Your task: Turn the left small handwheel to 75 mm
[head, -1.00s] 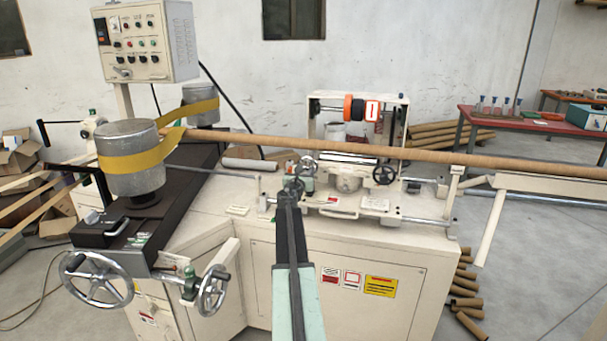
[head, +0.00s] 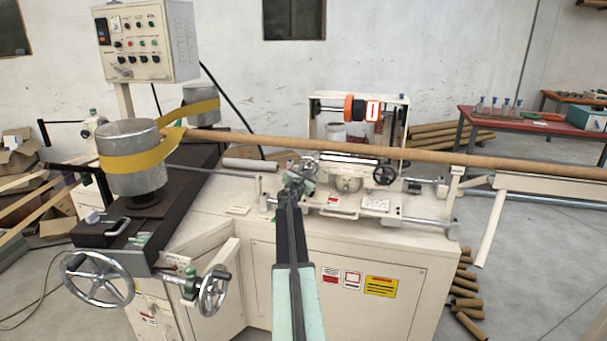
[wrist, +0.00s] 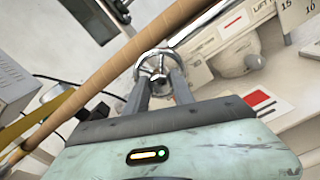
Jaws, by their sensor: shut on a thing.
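The left small handwheel (head: 308,161) is a small metal wheel at the front of the winder's carriage, largely hidden behind my arm in the head view. In the wrist view its shiny rim (wrist: 145,60) and hub show at the fingertips. My gripper (wrist: 160,84) is shut on the handwheel, with one finger on each side of the hub; the exact contact is hard to make out. It also shows in the head view (head: 297,180). A similar dark right small handwheel (head: 385,175) sits to the right, untouched. No 75 mm reading is legible.
A long brown tube (head: 450,157) runs across above the carriage. Two large handwheels (head: 97,280) stand at the lower left, near a drum with a yellow belt (head: 150,158). A control box (head: 148,42) stands behind.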

